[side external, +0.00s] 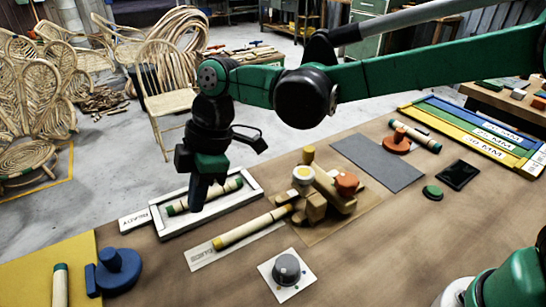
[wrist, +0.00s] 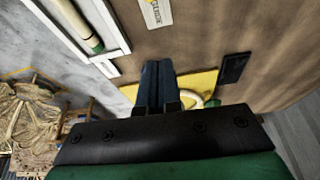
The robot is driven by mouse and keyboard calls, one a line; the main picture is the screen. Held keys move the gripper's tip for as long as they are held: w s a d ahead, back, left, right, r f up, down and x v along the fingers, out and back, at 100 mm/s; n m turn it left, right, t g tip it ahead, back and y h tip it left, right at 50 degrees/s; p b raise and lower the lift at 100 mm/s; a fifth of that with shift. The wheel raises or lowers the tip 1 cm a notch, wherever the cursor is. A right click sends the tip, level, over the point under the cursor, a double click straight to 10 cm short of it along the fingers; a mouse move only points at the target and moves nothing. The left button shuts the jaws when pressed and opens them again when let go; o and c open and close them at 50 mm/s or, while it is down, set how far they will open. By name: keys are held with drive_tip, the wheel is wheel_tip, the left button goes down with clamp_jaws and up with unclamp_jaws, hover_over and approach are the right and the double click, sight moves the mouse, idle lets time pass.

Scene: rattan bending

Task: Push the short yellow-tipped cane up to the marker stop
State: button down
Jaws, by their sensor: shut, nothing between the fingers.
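A short cane (side external: 250,228) with a yellowish end lies on a pale labelled strip (side external: 205,262), its far end close to a wooden jig (side external: 322,195). I cannot tell which part is the marker stop. My gripper (side external: 196,207) points down over the white tray (side external: 240,205), left of that cane and apart from it. In the wrist view its two dark blue fingers (wrist: 157,84) are together with nothing between them. The yellow-tipped cane is not clearly visible in the wrist view.
A green-tipped cane (side external: 224,190) lies in the white tray. A blue knobbed block (side external: 118,270) and a yellow mat (side external: 30,275) with another cane (side external: 60,287) are at front left. A grey dial (side external: 287,268) stands in front of the jig. Bare tabletop lies at front centre.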

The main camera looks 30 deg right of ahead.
sight(244, 229)
drive_tip(key=shift+n, duration=0.3)
drive_tip(key=x, duration=1)
drive_tip(key=shift+s+a+f, duration=0.15)
drive_tip(key=shift+a, duration=0.35)
drive_tip(key=d, duration=0.3)
drive_tip(key=shift+d+f, duration=0.1)
drive_tip(key=shift+d, duration=0.45)
drive_tip(key=d, duration=0.7)
drive_tip(key=shift+d, duration=0.1)
